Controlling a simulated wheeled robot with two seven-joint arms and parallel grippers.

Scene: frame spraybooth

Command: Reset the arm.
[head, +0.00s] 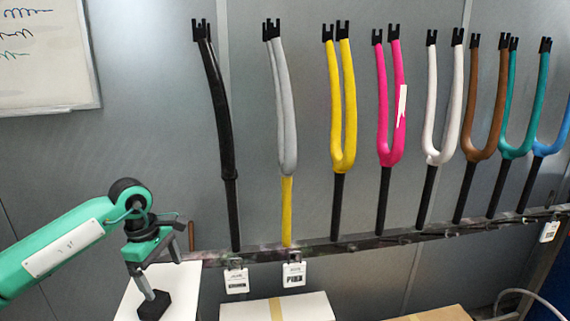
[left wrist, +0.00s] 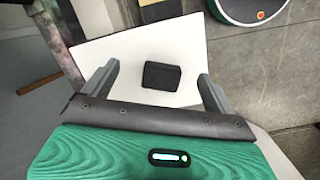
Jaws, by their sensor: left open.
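My left arm (head: 65,245), green, comes in from the left in the head view. Its gripper (head: 159,275) points down over a white surface (head: 187,292) at the lower left. The left wrist view shows the two grey fingers of this gripper (left wrist: 158,70) wide apart and empty. A small black block (left wrist: 161,76) lies on the white surface (left wrist: 132,48), seen between the fingers and touching neither in that view. In the head view the black block (head: 154,306) shows just under one finger; contact there cannot be told. My right gripper is not in view.
Several bike forks, such as a black one (head: 216,95) and a yellow one (head: 336,110), stand along a rail (head: 400,237) to the right. White tags (head: 236,281) hang below it. A taped box (head: 305,308) stands at the bottom. A whiteboard (head: 45,60) hangs upper left.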

